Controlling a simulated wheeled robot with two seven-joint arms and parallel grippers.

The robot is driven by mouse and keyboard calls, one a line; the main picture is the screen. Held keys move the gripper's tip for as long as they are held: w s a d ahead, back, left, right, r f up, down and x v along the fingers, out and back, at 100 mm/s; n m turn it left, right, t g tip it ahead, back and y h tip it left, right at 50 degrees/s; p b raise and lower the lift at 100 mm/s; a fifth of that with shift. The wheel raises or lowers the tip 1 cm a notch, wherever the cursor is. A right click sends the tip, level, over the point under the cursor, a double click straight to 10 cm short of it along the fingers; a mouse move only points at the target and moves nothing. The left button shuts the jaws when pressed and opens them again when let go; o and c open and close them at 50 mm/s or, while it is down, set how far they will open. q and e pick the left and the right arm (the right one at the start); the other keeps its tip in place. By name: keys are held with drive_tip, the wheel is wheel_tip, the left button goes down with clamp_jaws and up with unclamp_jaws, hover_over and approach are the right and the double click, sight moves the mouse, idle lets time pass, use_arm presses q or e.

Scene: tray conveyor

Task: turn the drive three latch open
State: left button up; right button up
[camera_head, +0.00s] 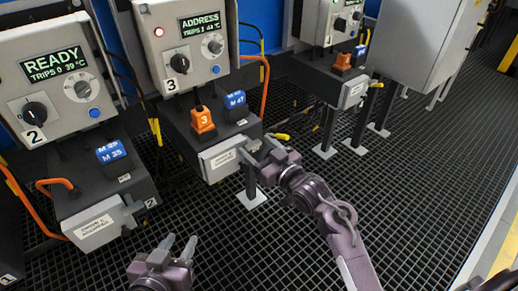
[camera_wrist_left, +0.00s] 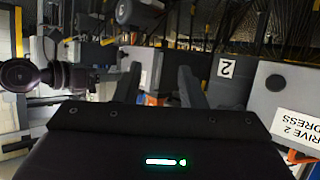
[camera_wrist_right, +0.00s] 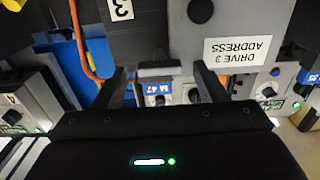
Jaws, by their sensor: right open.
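Drive three's grey address box (camera_head: 222,159) has a white label and sits under the panel marked 3 (camera_head: 188,45). Its cover looks closed. In the right wrist view the label "DRIVE 3 ADDRESS" (camera_wrist_right: 237,50) shows beside a round dark knob (camera_wrist_right: 200,11), which looks like the latch. In the head view my gripper hides most of the latch. My right gripper (camera_head: 258,150) is open at the box's right end, with nothing between its fingers; contact cannot be told. My left gripper (camera_head: 180,243) is open and empty, low in front of drive two's box (camera_head: 98,223).
An orange tag marked 3 (camera_head: 202,120) and blue M 47 tag (camera_head: 236,100) stand on the ledge above the box. Drive two's panel (camera_head: 50,75) stands left. Another drive (camera_head: 335,60) and a grey cabinet (camera_head: 425,40) stand right. The grid floor in front is clear.

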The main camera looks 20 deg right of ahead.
drive_tip(key=shift+c, duration=0.3)
